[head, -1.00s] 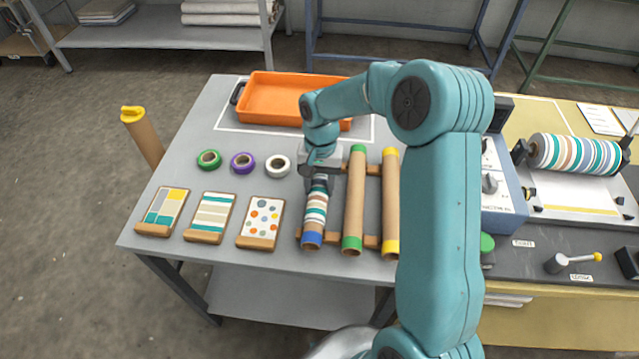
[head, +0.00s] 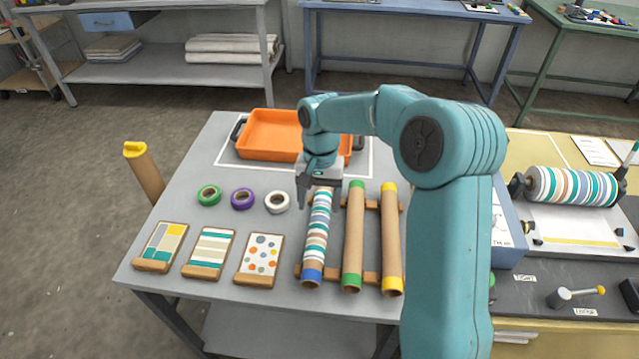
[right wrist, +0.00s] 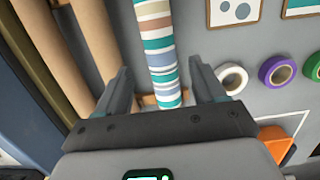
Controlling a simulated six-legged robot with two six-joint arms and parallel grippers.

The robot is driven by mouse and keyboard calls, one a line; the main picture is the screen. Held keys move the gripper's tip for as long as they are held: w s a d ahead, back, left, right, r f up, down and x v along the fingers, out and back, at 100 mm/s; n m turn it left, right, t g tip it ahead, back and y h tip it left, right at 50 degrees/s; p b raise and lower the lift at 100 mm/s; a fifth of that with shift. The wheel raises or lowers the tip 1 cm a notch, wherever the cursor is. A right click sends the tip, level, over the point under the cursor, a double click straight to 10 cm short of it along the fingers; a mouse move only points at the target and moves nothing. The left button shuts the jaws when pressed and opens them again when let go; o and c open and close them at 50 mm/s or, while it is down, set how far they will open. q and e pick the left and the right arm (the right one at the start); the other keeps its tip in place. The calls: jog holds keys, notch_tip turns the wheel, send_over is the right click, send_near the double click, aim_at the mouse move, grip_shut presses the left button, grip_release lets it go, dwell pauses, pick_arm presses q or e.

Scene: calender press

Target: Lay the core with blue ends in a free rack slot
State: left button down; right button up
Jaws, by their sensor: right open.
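The core with blue ends (head: 317,232) is wrapped in striped material and lies in the leftmost slot of the wooden rack (head: 336,272). Its near blue end shows; its far end is hidden behind my right gripper (head: 320,200). The right gripper is open just above the core's far part. In the right wrist view the striped core (right wrist: 158,50) runs between the two spread fingers, with no finger seen pressing on it. A green-ended core (head: 353,235) and a yellow-ended core (head: 390,240) lie in the slots to its right. My left gripper is not in view.
An orange tray (head: 270,133) stands at the back of the table. Green (head: 209,195), purple (head: 242,199) and white (head: 277,202) tape rolls and several pattern cards lie left of the rack. A calender with a striped roll (head: 575,186) stands right.

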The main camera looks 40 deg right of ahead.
aim_at(319, 215)
jog(key=r, duration=0.5)
jog(key=shift+w+d+r, duration=0.25)
jog(key=shift+w+d, duration=0.05)
jog(key=shift+d, duration=0.05)
